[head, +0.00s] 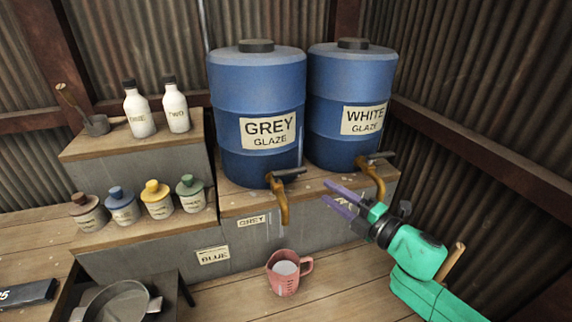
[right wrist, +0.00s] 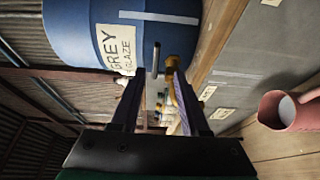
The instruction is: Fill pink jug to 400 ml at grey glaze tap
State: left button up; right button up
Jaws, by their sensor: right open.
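The pink jug (head: 283,280) stands upright on the wooden bench below the grey glaze tap (head: 284,206), with pale liquid inside; I cannot read its level. It also shows at the right of the right wrist view (right wrist: 287,112). The grey glaze barrel (head: 256,95) stands on the ledge. Its tap has a brass spout and a dark lever (head: 286,175). No stream shows from the spout. My right gripper (head: 327,194) is open and empty, right of this tap. In the right wrist view the lever (right wrist: 156,58) lies ahead of the open fingertips. My left gripper is out of view.
The white glaze barrel (head: 350,100) and its tap (head: 375,176) stand close to my right gripper. Small glaze bottles (head: 157,200) and two white bottles (head: 140,112) stand on shelves at left. A pan (head: 115,303) lies front left. Bench around the jug is clear.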

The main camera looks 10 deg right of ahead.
aim_at(298, 168)
jog(key=p+x, duration=0.1)
jog(key=x, duration=0.2)
jog(key=p+x, duration=0.1)
jog(key=x, duration=0.3)
jog(key=r+p+x, duration=0.1)
jog(key=p+x, duration=0.1)
jog(key=x, duration=0.1)
jog(key=shift+w+a, duration=0.2)
jog(key=shift+w, duration=0.1)
jog(key=shift+w+a, duration=0.15)
jog(key=shift+w, duration=0.15)
jog(key=shift+w+a+f, duration=0.15)
jog(key=shift+w, duration=0.05)
grip_shut()
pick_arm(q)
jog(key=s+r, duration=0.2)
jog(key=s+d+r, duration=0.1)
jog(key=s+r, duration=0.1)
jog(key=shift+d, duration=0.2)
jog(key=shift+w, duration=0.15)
pick_arm(e)
jog(key=shift+f, duration=0.1)
